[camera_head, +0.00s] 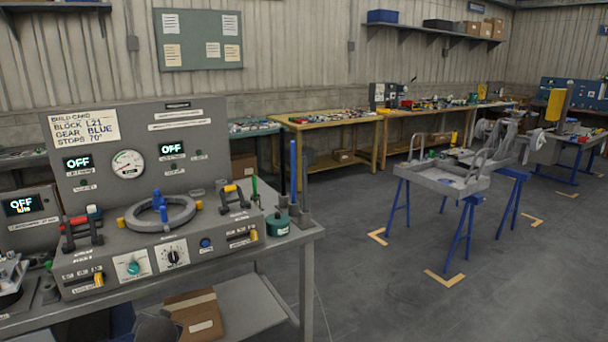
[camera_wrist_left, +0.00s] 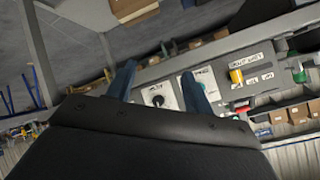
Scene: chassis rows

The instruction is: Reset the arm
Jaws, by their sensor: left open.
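My left gripper (camera_wrist_left: 158,69) shows in the left wrist view with its two blue fingers apart and nothing between them. Beyond the fingers, the grey test bench panel (camera_wrist_left: 217,77) appears tilted, with round dials and a yellow handle (camera_wrist_left: 236,76). No contact between the fingers and the panel shows. In the head view, a dark shape at the bottom edge, in front of the bench (camera_head: 180,280), may be part of my left arm. My right gripper is in neither view.
The bench carries a ring fixture (camera_head: 160,214) with blue and yellow parts, and a green pot (camera_head: 278,222). A cardboard box (camera_head: 193,314) lies below. A grey chassis frame (camera_head: 440,178) stands on blue trestles at the right. Floor (camera_head: 350,280) between them is clear.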

